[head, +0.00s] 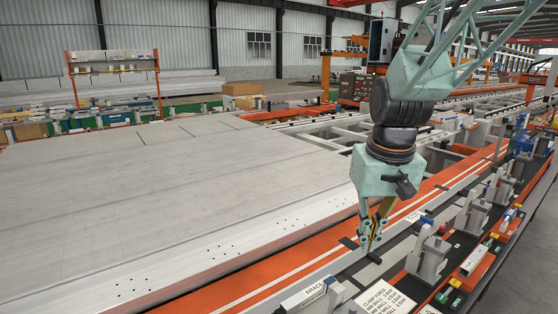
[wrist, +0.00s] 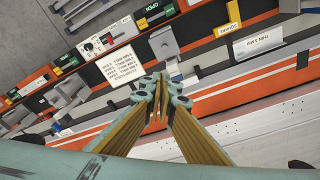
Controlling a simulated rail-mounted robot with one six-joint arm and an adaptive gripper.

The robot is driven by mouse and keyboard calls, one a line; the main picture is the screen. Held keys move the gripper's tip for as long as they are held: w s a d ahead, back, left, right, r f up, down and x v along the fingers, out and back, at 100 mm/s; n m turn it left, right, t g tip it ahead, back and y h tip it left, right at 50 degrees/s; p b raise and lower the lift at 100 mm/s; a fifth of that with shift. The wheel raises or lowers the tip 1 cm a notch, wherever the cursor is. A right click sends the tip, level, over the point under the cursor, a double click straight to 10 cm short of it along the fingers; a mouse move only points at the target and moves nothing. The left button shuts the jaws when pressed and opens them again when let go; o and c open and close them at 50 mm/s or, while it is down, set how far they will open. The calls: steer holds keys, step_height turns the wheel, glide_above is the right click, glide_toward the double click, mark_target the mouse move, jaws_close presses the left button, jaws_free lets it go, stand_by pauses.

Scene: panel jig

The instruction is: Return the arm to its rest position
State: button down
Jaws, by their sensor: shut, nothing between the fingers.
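My gripper (head: 369,246) hangs at the end of my arm on the right side of the head view, pointing down over the orange and grey rail strip beside the panel. Its fingertips are together with nothing between them. In the wrist view my gripper (wrist: 162,88) shows the closed fingertips in the middle, above the edge strip. The large grey panel (head: 150,185) lies flat to the left of my gripper. Whether the fingertips touch the strip below cannot be told.
A white label plate (head: 383,299) and several clamps (head: 432,258) line the dark right-hand rail near my gripper. The label plate also shows in the wrist view (wrist: 108,68). An orange shelf rack (head: 113,62) and cardboard boxes (head: 242,90) stand far back. The space above the panel is clear.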

steer(key=s+r+t+b, duration=0.1)
steer(key=s+r, duration=0.2)
steer(key=s, duration=1.2)
steer(key=s+r+t+b, duration=0.1)
steer(key=s+r, duration=0.2)
steer(key=s, duration=1.2)
steer(key=shift+s+r+m, duration=0.3)
steer(key=shift+s+r, duration=0.05)
steer(key=shift+r, duration=0.05)
